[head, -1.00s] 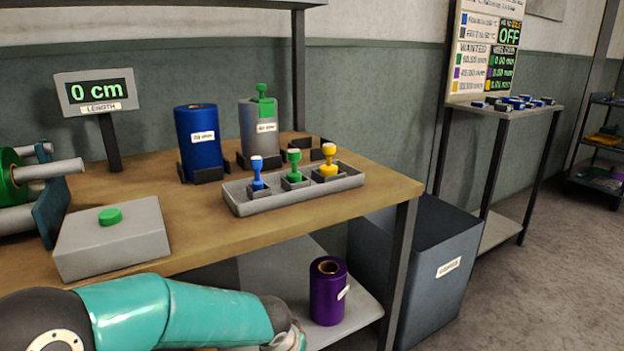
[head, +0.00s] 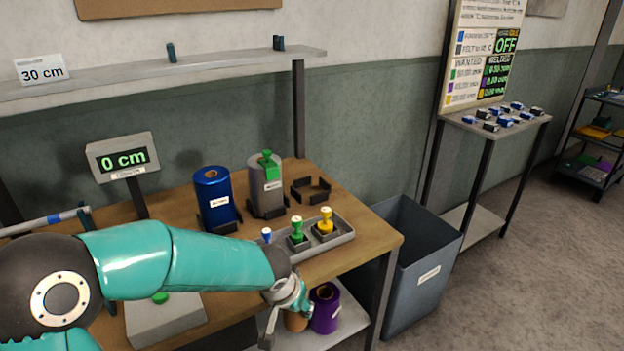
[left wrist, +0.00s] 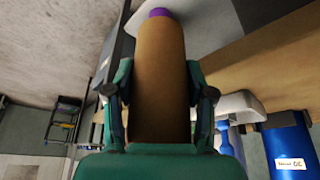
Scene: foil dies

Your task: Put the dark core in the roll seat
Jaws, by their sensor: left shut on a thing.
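My left gripper (head: 292,297) is in front of the table's near right edge, shut on a brown tube-shaped core. In the left wrist view my left gripper (left wrist: 161,98) has a finger on each side of the plain brown core (left wrist: 160,62). In the head view only a small part of the core (head: 296,321) shows below the gripper, beside the purple roll. An empty seat of dark brackets (head: 311,198) stands at the back right of the table. The blue roll (head: 213,196) and the grey roll (head: 265,200) stand in similar brackets. My right gripper is not in view.
A grey tray (head: 340,236) with blue, green and yellow stamps lies between my arm and the empty seat. The purple roll (head: 326,308) stands on the lower shelf. A grey bin (head: 425,270) is right of the table. A wall shelf (head: 150,77) hangs above.

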